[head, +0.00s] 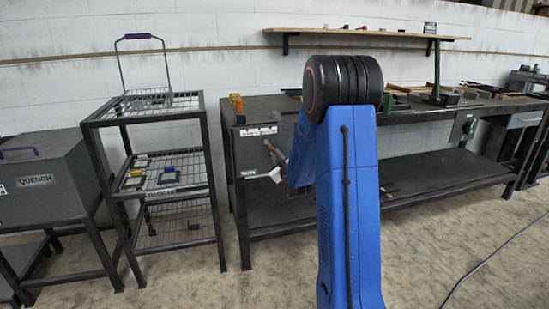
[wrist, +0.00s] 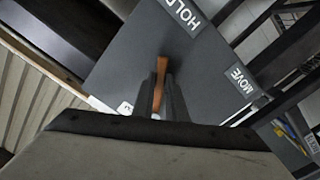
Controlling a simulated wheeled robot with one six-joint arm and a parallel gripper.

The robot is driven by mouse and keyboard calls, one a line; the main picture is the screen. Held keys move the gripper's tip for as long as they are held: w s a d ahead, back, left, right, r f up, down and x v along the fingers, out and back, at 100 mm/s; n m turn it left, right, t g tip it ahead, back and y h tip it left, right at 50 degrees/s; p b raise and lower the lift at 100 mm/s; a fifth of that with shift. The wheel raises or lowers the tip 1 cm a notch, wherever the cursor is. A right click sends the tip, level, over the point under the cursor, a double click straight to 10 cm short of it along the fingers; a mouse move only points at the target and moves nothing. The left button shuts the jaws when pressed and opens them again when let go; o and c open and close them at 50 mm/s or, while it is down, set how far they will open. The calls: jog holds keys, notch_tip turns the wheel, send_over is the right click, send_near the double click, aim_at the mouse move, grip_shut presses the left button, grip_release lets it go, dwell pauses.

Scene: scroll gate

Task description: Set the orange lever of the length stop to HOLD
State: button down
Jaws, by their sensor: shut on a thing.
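In the wrist view the orange lever (wrist: 162,66) stands between the two fingers of my gripper (wrist: 160,92), which is shut on it. The lever is in front of a dark grey plate (wrist: 205,72). The white word HOLD (wrist: 184,12) is above and right of the lever's visible end, close to it. The word MOVE (wrist: 242,80) is farther off to the right. The lever's lower part and its pivot are hidden by the fingers.
A dark workbench (head: 420,121) runs along the wall, with a wall shelf (head: 370,34) above. A wire-shelf rack (head: 150,103) stands left of it, and a grey QUENCH box (head: 45,178) farther left. The floor (head: 200,288) in front is open; a cable (head: 490,262) lies at right.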

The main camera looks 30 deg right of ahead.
jog(key=shift+d, duration=0.1)
dwell(0.5)
jog(key=c, duration=1.8)
grip_release()
jog(key=shift+o, duration=0.2)
jog(key=shift+s, duration=0.1)
